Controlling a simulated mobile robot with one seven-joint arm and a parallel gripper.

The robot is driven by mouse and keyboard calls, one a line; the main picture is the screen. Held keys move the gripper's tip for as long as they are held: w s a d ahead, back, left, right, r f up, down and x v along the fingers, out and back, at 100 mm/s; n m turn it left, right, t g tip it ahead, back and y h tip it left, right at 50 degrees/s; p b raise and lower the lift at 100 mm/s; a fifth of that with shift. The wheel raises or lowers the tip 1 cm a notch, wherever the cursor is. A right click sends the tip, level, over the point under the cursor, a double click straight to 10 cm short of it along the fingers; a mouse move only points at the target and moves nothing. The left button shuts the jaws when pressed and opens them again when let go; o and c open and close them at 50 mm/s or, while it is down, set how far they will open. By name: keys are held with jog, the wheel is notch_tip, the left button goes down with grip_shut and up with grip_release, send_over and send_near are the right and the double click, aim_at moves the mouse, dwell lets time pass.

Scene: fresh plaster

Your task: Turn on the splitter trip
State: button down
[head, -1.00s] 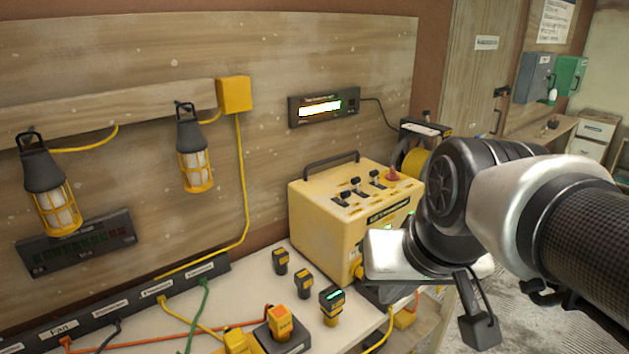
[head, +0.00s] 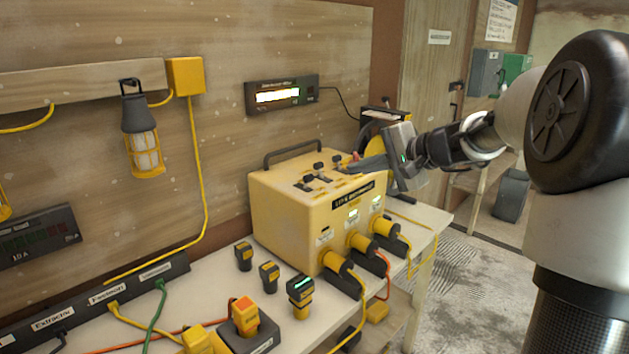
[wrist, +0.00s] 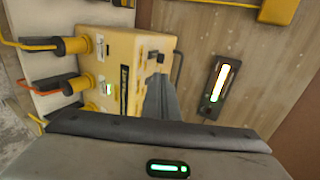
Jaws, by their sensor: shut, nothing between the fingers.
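The yellow splitter box (head: 290,212) stands on the white bench against the wall, with a row of black switch levers (head: 308,180) on its top. The box also shows on its side in the wrist view (wrist: 118,50). Yellow plugs (head: 362,243) sit in its front sockets, and small windows above them show, at least one lit green. A red knob (head: 355,156) shows at the box's top right, partly behind my gripper. My gripper (head: 362,166) is shut and empty, its fingertips at the right part of the box's top. I cannot tell whether they touch a lever.
A lit display (head: 279,94) hangs on the wall behind the box. A handle (head: 292,152) arches over the box's back edge. Small yellow-black devices (head: 300,290) and a labelled socket strip (head: 90,302) with cables occupy the bench front. A lantern (head: 141,135) hangs at left.

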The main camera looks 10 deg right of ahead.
jog(key=shift+r, duration=0.1)
jog(key=p, duration=0.1)
send_near(310, 176)
jog(key=x, duration=0.6)
jog(key=shift+f, duration=0.3)
jog(key=shift+r, duration=0.1)
jog(key=shift+a+r+p, duration=0.1)
jog(key=shift+r+p, duration=0.2)
jog(key=shift+p, duration=0.7)
jog(key=shift+w+f+p, duration=0.15)
jog(key=shift+w+p, duration=0.05)
jog(key=shift+p, duration=0.1)
